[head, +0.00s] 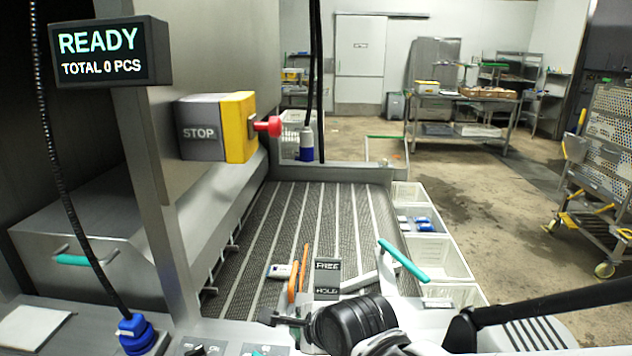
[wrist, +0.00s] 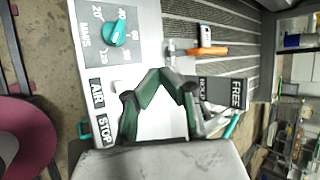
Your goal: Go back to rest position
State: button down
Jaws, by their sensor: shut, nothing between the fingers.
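My gripper (wrist: 161,76) shows in the wrist view with its two green-padded fingers meeting at the tips and nothing between them. It is over the pale control panel (wrist: 150,30), below the teal dial (wrist: 114,32) and left of the grey FREE/HOLD block (wrist: 222,91). In the head view my black wrist lies low in the middle, just below the FREE/HOLD block (head: 327,278). The fingers are small and hard to make out there.
A ribbed conveyor bed (head: 310,215) stretches away beyond the panel. A yellow STOP box (head: 238,127) with a red button and a READY display (head: 110,52) are at left. White bins (head: 440,257) line the right side. A teal-handled lever (head: 403,260) stands near my wrist.

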jog(key=s+d+r+n+h, duration=0.1)
jog(key=s+d+r+n, duration=0.1)
jog(key=d+n, duration=0.3)
jog(key=s+d+r+n+h, duration=0.2)
jog(key=d+n, duration=0.4)
jog(key=d, duration=0.4)
jog(key=s+d+r+n+h, duration=0.1)
jog(key=s+d+r+n, duration=0.2)
jog(key=s+d+n, duration=0.2)
jog(key=s+d, duration=0.1)
jog(key=d, duration=0.2)
jog(key=shift+d+r+h, duration=0.3)
